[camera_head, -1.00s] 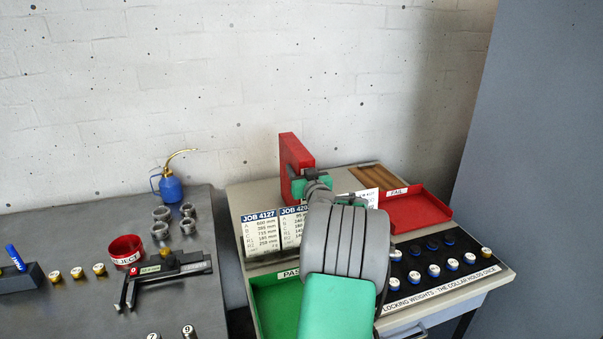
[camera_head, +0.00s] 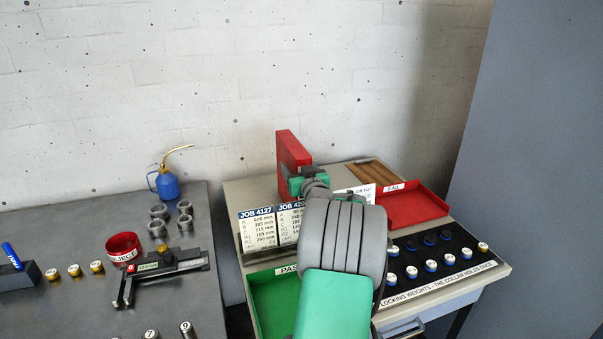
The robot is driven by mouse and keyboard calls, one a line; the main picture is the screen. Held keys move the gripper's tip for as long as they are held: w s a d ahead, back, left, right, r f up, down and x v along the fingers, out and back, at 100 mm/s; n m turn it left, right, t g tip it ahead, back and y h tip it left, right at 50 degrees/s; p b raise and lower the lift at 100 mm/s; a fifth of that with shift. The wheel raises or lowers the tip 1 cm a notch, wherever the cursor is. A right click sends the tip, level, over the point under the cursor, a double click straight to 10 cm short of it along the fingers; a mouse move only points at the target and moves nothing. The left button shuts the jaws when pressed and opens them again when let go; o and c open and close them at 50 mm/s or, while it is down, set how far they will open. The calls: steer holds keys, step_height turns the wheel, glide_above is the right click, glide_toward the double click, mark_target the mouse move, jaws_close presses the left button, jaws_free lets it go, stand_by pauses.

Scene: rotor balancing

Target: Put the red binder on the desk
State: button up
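The red binder (camera_head: 291,152) stands upright near the back of the beige desk (camera_head: 236,200), by the wall. My gripper (camera_head: 303,181) is at the binder's lower front part. My own arm hides most of the gripper, so I cannot see whether its fingers are closed on the binder. The binder's bottom edge is hidden behind the gripper and the job cards, so I cannot tell whether it touches the desk.
The desk holds job cards (camera_head: 270,228), a green PASS tray (camera_head: 262,308), a red FAIL tray (camera_head: 416,206) and a black board of weights (camera_head: 440,268). A grey bench (camera_head: 60,225) at left carries a blue oil can (camera_head: 167,185), a REJECT ring (camera_head: 123,246) and a caliper-like tool (camera_head: 165,267).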

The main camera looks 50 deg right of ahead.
steer(key=b+v, duration=0.1)
steer(key=v, duration=1)
steer(key=shift+s+a, duration=0.1)
steer(key=shift+s, duration=0.25)
